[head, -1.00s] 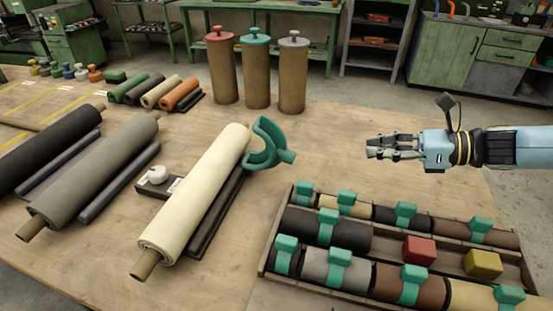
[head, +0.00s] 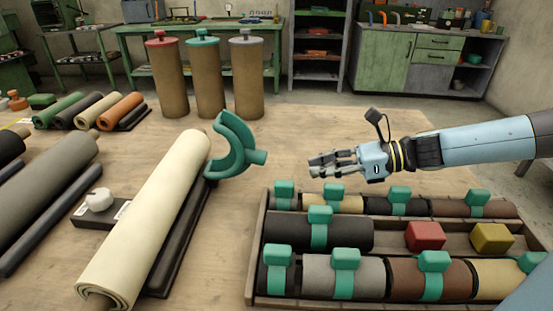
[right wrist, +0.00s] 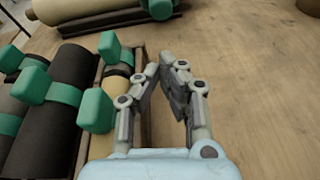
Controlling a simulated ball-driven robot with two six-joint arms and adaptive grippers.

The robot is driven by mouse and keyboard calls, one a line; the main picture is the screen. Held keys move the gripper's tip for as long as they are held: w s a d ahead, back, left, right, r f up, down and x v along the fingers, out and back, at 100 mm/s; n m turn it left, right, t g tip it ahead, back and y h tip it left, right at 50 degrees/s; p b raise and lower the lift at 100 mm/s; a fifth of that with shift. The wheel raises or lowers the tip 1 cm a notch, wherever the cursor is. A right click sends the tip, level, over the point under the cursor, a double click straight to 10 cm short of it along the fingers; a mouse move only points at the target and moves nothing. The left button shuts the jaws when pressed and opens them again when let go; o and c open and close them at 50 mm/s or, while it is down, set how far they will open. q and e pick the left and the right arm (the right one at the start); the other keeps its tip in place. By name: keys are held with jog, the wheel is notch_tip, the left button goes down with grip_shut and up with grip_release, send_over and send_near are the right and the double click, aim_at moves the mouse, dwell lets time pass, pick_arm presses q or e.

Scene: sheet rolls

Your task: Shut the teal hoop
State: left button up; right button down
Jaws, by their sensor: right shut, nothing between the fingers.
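The teal hoop (head: 240,145) stands open like a C at the far end of the cream roll (head: 150,215), with a stubby handle sticking out to the right. Part of it also shows at the top of the right wrist view (right wrist: 160,8). My right gripper (head: 311,166) is to the right of the hoop, above the table and apart from it, pointing left. Its fingers (right wrist: 172,66) are together with nothing between them. My left gripper is not in view.
A divided tray (head: 255,230) of rolls with shut teal hoops, plus a red block (head: 424,236) and a yellow block (head: 491,238), lies in front of my right gripper. Three tall capped rolls (head: 210,85) stand behind.

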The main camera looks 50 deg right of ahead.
jog(key=b+x, duration=0.3)
jog(key=x, duration=0.5)
jog(key=shift+w, duration=0.2)
jog(key=shift+w+a+f+b, duration=0.1)
jog(key=shift+w+a+b, duration=0.2)
jog(key=shift+w+a, duration=0.1)
